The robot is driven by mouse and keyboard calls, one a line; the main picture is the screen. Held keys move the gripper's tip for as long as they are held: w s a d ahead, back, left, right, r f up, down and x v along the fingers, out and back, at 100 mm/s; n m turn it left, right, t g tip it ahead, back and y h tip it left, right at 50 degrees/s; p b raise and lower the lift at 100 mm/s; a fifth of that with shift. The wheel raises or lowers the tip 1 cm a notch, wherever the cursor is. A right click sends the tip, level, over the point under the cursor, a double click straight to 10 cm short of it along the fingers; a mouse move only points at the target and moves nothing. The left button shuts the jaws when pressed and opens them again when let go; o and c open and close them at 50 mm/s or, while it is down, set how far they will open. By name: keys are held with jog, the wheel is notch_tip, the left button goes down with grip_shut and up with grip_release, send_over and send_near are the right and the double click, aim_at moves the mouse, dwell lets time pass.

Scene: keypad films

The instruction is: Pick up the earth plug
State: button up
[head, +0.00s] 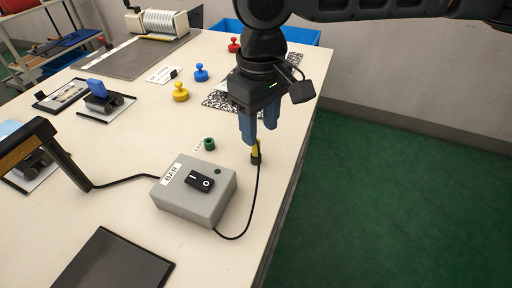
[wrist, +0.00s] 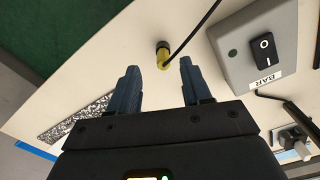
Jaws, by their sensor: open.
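The earth plug appears to be the small yellow plug with a black end (head: 256,157), on the white table near its right edge. A black cable runs from it to the grey box marked BAR (head: 188,208). In the wrist view the plug (wrist: 163,58) shows between and just beyond the two blue fingertips. My gripper (head: 259,137) is open above the plug, pointing down, with its fingers partly hiding the plug in the head view. In the wrist view my gripper (wrist: 159,66) has clear space on both sides of the plug, with nothing held.
The BAR box with a black rocker switch stands left of the plug. A green socket (head: 209,144) is on the table behind it. Yellow (head: 181,93), blue (head: 201,73) and red (head: 234,46) knobbed pieces stand farther back. A dark plate (head: 115,262) lies in front. Green floor is right.

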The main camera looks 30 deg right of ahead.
aim_at(256, 151)
jog(key=f, duration=0.5)
jog(key=shift+w+a+f, duration=0.15)
jog(key=shift+w+a, duration=0.1)
jog(key=shift+w, duration=0.05)
grip_shut()
